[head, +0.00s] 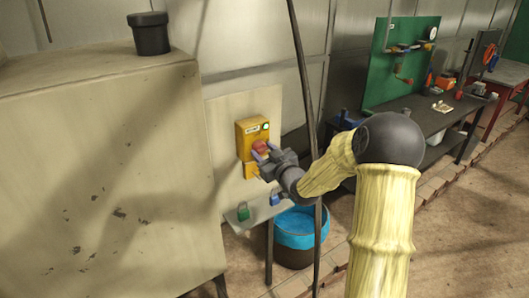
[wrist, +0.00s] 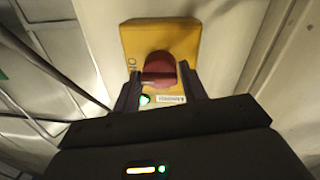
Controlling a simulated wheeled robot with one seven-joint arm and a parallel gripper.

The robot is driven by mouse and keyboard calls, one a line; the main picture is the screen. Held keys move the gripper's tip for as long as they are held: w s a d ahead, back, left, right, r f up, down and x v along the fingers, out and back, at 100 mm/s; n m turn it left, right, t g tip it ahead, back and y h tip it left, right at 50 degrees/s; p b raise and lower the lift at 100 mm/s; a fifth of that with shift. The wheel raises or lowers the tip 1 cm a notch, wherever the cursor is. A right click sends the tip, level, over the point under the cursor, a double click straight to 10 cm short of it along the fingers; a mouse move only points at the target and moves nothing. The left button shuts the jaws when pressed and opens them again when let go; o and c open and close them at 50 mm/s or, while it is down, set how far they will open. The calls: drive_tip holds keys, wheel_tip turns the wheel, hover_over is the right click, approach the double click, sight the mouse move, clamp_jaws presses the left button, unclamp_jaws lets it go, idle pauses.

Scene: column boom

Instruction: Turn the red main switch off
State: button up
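The red main switch (head: 259,147) is a rotary knob on a yellow box (head: 242,134) fixed to a pale panel. In the wrist view the red knob (wrist: 158,68) stands out from the yellow plate (wrist: 160,35), its grip bar lying roughly across the picture. A green light (wrist: 145,99) glows beside it, also lit in the head view. My gripper (wrist: 157,80) is open, with one finger on each side of the knob. A gap shows at the left finger; the right fingertip is very close to the knob, and I cannot tell whether it touches.
A small shelf (head: 256,213) below the switch carries a green padlock (head: 243,211) and a blue padlock (head: 275,198). A blue-rimmed tub (head: 294,228) stands underneath. A large beige cabinet (head: 100,170) is at left. A dark thin pole (head: 306,90) rises near my arm. A workbench (head: 425,115) stands at right.

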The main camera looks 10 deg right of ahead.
drive_tip(key=c, duration=0.5)
drive_tip(key=shift+o, duration=0.2)
